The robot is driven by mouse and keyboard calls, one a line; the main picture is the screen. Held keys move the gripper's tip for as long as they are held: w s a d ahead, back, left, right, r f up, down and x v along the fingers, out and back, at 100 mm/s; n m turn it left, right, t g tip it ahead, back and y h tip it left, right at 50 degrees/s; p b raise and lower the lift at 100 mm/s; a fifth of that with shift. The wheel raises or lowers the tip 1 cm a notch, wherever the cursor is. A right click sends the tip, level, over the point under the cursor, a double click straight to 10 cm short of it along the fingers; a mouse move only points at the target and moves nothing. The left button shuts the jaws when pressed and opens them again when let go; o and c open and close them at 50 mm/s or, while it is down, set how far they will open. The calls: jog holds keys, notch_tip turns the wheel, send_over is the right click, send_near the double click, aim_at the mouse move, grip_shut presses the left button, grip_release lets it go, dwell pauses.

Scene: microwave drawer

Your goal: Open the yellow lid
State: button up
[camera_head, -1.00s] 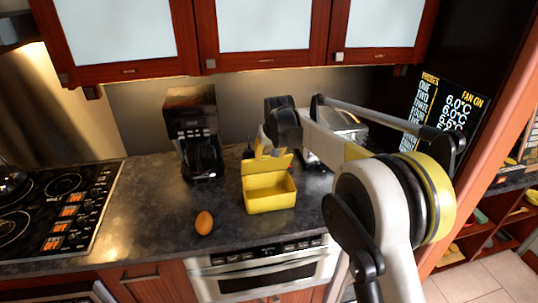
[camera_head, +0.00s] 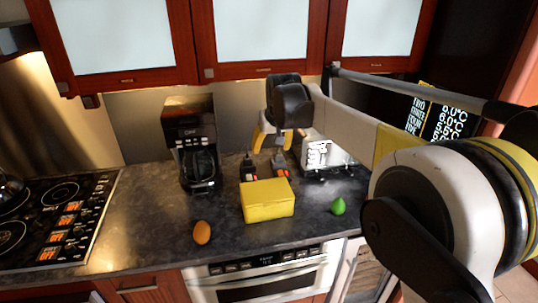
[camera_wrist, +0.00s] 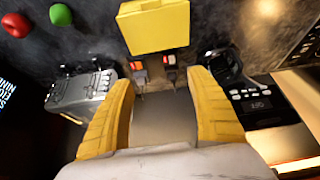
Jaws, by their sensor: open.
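The yellow box (camera_head: 267,203) stands on the dark counter. Its yellow lid (camera_head: 266,191) lies flat and covers the top. The box also shows at the top middle of the wrist view (camera_wrist: 154,28). My gripper (camera_head: 272,146) is open and empty, above and behind the box, near the back of the counter. In the wrist view its two yellow fingers are spread wide (camera_wrist: 163,85), with the box beyond them and apart from them.
Two small dark and red items (camera_head: 280,163) stand just behind the box. A coffee maker (camera_head: 192,135) is at left, a toaster (camera_head: 327,156) at right. An orange egg-shaped object (camera_head: 202,232) and a green fruit (camera_head: 338,206) flank the box. Cabinets (camera_head: 265,40) hang above.

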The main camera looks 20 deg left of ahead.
jog(key=shift+s+d+r, duration=0.1)
jog(key=shift+s+r, duration=0.1)
jog(key=shift+r, duration=0.25)
